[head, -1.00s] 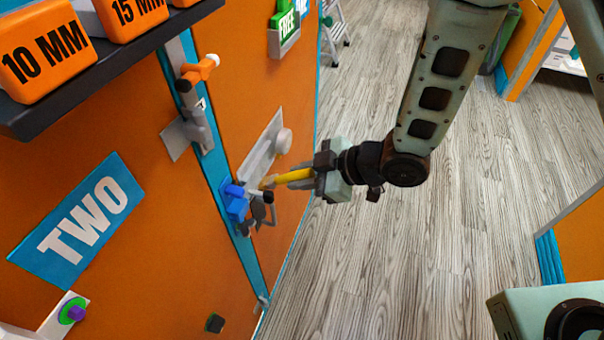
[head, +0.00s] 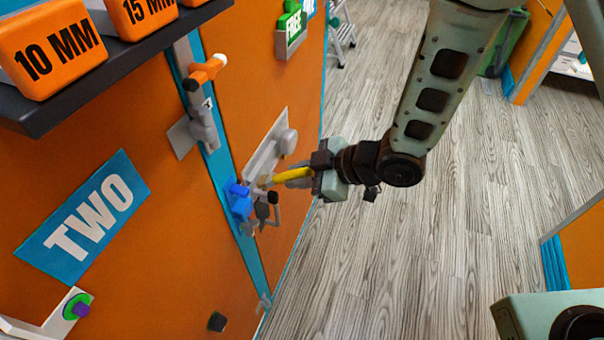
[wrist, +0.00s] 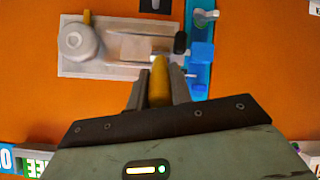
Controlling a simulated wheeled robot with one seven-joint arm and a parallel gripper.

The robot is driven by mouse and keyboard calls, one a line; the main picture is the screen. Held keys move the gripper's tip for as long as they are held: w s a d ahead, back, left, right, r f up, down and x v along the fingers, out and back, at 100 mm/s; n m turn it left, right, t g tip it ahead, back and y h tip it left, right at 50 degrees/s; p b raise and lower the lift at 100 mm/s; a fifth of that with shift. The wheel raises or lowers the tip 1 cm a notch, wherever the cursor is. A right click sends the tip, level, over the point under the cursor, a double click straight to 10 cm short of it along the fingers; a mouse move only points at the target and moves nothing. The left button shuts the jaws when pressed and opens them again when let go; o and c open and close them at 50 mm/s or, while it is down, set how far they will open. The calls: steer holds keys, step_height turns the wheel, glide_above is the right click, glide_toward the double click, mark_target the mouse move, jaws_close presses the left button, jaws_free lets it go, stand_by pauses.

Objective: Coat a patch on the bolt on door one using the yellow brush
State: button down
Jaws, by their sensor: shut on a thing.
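My gripper (head: 298,177) is shut on the yellow brush (head: 290,175), which points left toward the hardware on the orange door right of the teal strip. The brush also shows between the fingers in the wrist view (wrist: 160,82). A grey metal plate (head: 262,160) with a round knob (head: 287,141) is on that door. A bolt-like handle with a black end (wrist: 180,42) lies at the plate's end, beside a blue block (head: 240,203) on the strip. The brush tip is close to this hardware; I cannot tell whether it touches. No door-one label shows.
The left door bears a TWO sign (head: 85,215). A dark shelf (head: 110,80) with orange boxes (head: 48,52) juts out at upper left. An orange-handled latch (head: 205,72) sits higher on the strip. The wooden floor (head: 430,250) at right is clear.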

steer(key=shift+w+d+p, duration=0.2)
steer(key=shift+w+d, duration=0.1)
steer(key=shift+w, duration=0.55)
steer(key=shift+w+d+p, duration=0.15)
steer(key=shift+w+d, duration=0.15)
steer(key=shift+w, duration=0.5)
steer(key=shift+w, duration=0.1)
steer(key=shift+w+d+p, duration=0.25)
steer(key=shift+w+d, duration=0.05)
steer(key=shift+w, duration=0.45)
steer(key=shift+w+d+p, duration=0.25)
steer(key=shift+w, duration=0.5)
steer(key=shift+s+a+b, duration=0.4)
steer(key=shift+s+b, duration=0.05)
steer(key=shift+s, duration=0.65)
steer(key=shift+s+a+b, duration=0.35)
steer(key=shift+s+b, duration=0.15)
steer(key=shift+s, duration=0.55)
steer(key=shift+s+a+b, duration=0.4)
steer(key=shift+s+b, duration=0.05)
steer(key=shift+s, duration=0.65)
steer(key=shift+d, duration=0.1)
steer(key=shift+s+d, duration=0.35)
steer(key=shift+d, duration=0.55)
steer(key=shift+s+d, duration=0.3)
steer(key=shift+d, duration=0.65)
steer(key=shift+s+d, duration=0.35)
steer(key=shift+d, duration=0.55)
